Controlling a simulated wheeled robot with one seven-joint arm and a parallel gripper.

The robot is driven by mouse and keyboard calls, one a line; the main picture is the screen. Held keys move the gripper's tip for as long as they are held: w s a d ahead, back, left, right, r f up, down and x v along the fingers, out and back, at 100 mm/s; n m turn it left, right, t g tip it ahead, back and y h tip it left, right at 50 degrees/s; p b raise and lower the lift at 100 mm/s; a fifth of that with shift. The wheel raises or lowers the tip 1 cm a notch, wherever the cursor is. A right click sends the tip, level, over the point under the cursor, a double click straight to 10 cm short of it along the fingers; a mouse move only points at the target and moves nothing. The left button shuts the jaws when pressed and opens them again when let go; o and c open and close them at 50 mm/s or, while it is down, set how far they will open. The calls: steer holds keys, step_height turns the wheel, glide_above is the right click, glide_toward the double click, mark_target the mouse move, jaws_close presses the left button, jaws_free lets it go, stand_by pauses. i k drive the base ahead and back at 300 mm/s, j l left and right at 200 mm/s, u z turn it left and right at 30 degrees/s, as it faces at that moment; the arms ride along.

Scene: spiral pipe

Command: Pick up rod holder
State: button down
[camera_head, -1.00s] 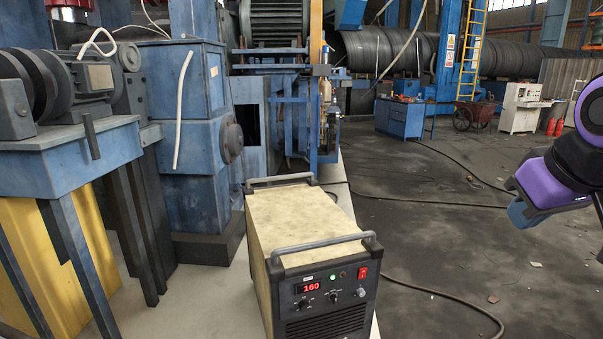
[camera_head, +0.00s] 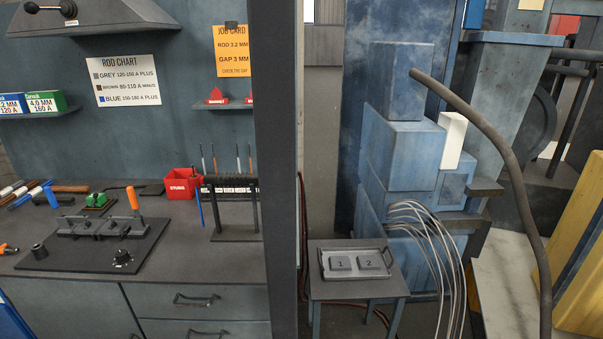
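I cannot tell for sure which thing is the rod holder. An upright orange handle (camera_head: 133,198) stands at a black plate (camera_head: 60,257) on the workbench. The plate also carries dark clamp-like parts and a small dial. A dark rack (camera_head: 235,236) stands on the right of the bench, behind it several thin rods with coloured tips stand upright. A blue rod (camera_head: 201,208) leans beside the rack. My gripper is not in view.
A dark post (camera_head: 277,170) stands at the bench's right end. A low stand (camera_head: 358,287) holds a tray with pads marked 1 and 2. A thick cable (camera_head: 490,135) hangs at right.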

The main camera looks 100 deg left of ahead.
mark_target(217, 180)
steer(key=u, duration=3.6)
